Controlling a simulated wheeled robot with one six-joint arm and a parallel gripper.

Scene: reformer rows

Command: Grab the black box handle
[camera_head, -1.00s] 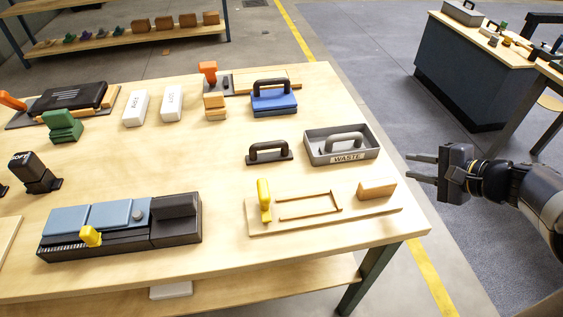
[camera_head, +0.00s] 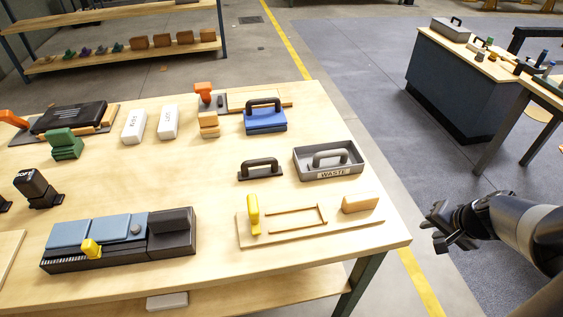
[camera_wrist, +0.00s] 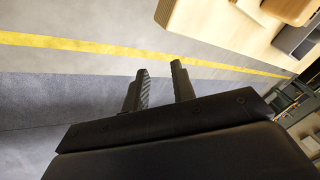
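A black handle on a flat black base (camera_head: 260,169) stands upright on the table, left of the grey WASTE tray. A blue box with a black arched handle (camera_head: 265,116) stands farther back. I cannot tell from the picture which of these is the one called the black box handle. My gripper (camera_head: 436,225) is off the table's right edge, apart from everything, with its fingers foreshortened. In the wrist view my gripper (camera_wrist: 162,88) has its two fingers spread with nothing between them, over the floor.
The grey WASTE tray (camera_head: 350,171) with a grey handle lies near the table's right edge. A wooden board (camera_head: 290,236) with a yellow piece (camera_head: 253,214) is in front. A blue-topped black unit (camera_head: 172,230) sits front left. A dark workbench (camera_head: 450,95) stands behind right.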

